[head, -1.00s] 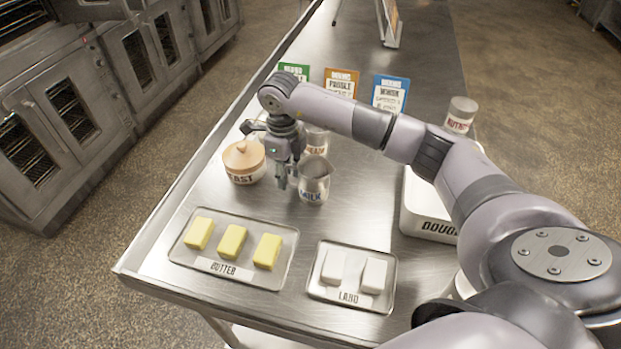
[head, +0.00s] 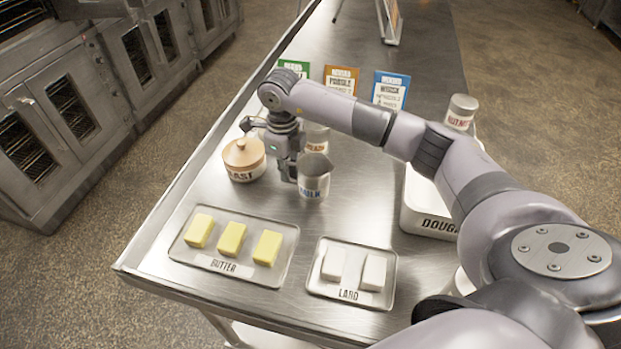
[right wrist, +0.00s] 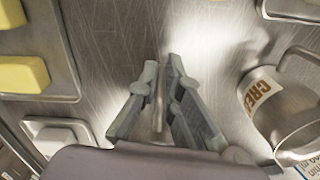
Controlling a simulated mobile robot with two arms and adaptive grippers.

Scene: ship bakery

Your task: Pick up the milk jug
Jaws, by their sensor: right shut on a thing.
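The milk jug (head: 314,182) is a small metal pitcher with a blue MILK label, upright near the middle of the steel table in the head view. My right gripper (head: 290,174) is at its left side, fingers pointing down, shut on it. The fingers partly hide that side of the jug. In the right wrist view my right gripper (right wrist: 163,92) has its fingers close together around a thin metal strip, which looks like the jug's handle; the jug's body is not clear there. I cannot tell whether the jug's base touches the table. My left gripper is not in view.
A lidded yeast pot (head: 243,160) stands close left of the gripper. A cream container (head: 317,138) is just behind the jug. Butter (head: 190,262) and lard (head: 318,287) trays lie in front. A dough box (head: 425,222) and nutmeg jar (head: 460,112) are to the right.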

